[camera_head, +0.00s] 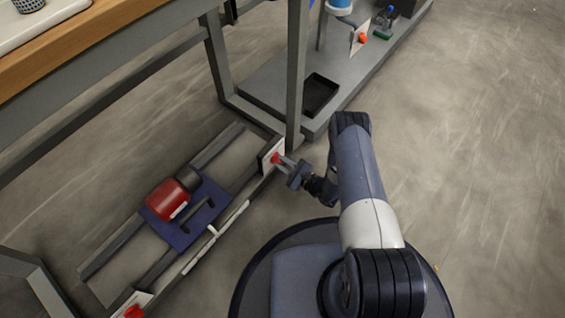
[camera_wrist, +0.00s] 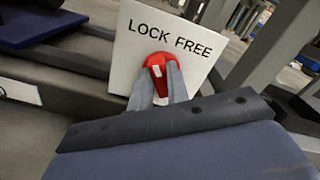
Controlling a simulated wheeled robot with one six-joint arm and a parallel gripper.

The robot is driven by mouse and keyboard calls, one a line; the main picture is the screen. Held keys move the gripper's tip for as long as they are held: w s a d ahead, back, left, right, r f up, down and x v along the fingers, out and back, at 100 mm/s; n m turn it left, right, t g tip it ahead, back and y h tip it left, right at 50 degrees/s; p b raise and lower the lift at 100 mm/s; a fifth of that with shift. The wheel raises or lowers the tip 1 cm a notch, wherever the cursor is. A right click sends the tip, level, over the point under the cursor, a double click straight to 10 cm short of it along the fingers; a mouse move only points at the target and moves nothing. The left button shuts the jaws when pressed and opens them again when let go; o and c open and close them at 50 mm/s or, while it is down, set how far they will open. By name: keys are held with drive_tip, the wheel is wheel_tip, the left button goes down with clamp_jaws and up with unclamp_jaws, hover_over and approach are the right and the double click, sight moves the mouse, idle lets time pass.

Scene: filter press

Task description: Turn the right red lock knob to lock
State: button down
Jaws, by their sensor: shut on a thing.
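The right red lock knob (camera_head: 276,158) sits on a white plate at the right end of the low rail frame. In the wrist view the knob (camera_wrist: 160,62) is below the words LOCK, on the left, and FREE, on the right, printed on the white plate (camera_wrist: 135,48). A short white mark shows on the knob's face between my fingers; I cannot tell which word it points to. My gripper (camera_wrist: 160,82) is shut on the knob, one grey finger on each side. In the head view my gripper (camera_head: 282,161) reaches it from the right.
A blue carriage (camera_head: 205,215) with a red motor stands on the rails to the left. Another red knob (camera_head: 133,312) is at the lower left. A grey table leg (camera_head: 297,75) rises close behind the plate. Open floor lies to the right.

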drive_tip(key=c, duration=1.4)
unclamp_jaws()
drive_tip(key=shift+o, duration=0.2)
drive_tip(key=p+v, duration=0.3)
drive_tip(key=v, duration=0.7)
drive_tip(key=shift+s+d, duration=0.3)
drive_tip(key=b+x, duration=0.3)
drive_tip(key=x, duration=0.8)
drive_tip(key=shift+d, duration=0.1)
